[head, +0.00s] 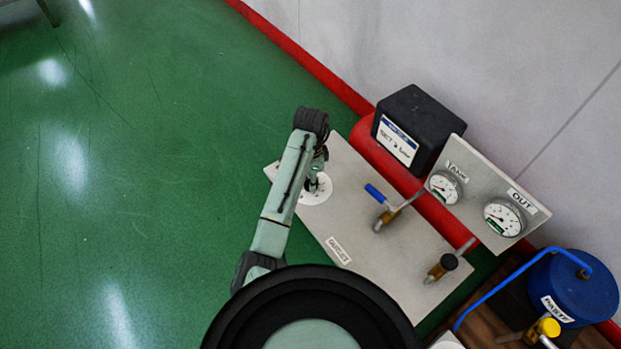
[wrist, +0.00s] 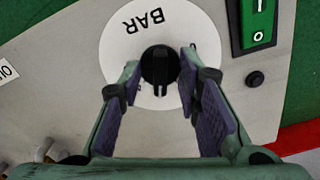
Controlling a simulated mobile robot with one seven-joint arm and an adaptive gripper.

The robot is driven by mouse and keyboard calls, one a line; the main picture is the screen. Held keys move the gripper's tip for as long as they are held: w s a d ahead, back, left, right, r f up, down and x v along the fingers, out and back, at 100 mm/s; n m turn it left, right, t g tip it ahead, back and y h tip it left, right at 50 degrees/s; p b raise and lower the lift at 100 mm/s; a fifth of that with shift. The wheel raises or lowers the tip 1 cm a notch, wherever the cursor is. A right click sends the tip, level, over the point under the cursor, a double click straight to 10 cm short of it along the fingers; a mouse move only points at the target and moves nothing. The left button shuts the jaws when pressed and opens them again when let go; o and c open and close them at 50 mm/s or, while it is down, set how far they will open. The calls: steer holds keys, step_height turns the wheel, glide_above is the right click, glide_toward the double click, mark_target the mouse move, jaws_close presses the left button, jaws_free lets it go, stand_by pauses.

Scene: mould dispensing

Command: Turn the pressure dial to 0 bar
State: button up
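The pressure dial is a black round knob (wrist: 160,66) with a pointer bar, in the middle of a white disc (wrist: 120,55) lettered BAR. BAR reads upside down in the wrist view. My gripper (wrist: 160,62) is open, with one purple-padded finger on each side of the knob. Most scale marks are hidden or not readable. In the head view the white disc (head: 320,192) lies on the grey panel (head: 350,205), with my gripper (head: 319,168) over it, hiding the knob.
A green rocker switch (wrist: 259,20) stands close right of the disc. On the panel are a blue-handled valve (head: 377,195) and a black-knobbed valve (head: 447,263). TANK (head: 444,188) and OUT (head: 503,218) gauges, a black box (head: 415,125) marked SET, and a blue pot (head: 575,290) stand right.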

steer(key=shift+c, duration=0.3)
jaws_close()
